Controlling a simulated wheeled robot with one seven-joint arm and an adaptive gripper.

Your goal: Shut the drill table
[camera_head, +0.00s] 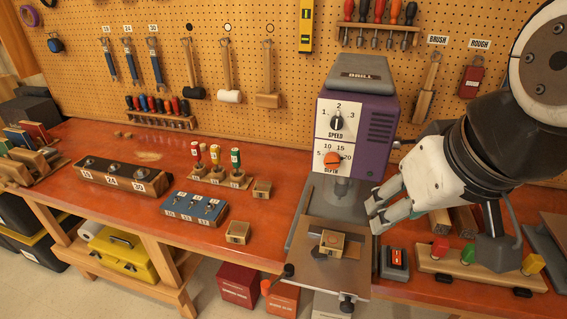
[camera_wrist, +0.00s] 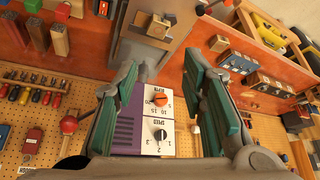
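The drill (camera_head: 355,120) has a purple head with a speed dial and a depth dial; it also shows in the wrist view (camera_wrist: 125,130). Its grey metal drill table (camera_head: 312,268) lies below the head and juts out past the bench's front edge. A small wooden block (camera_head: 332,242) with a metal piece sits on it, also seen in the wrist view (camera_wrist: 156,24).
A blue tray (camera_head: 194,208), a dark numbered block (camera_head: 123,177) and small wooden blocks lie left. The orange bench (camera_head: 270,215) is clear nearer the drill.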

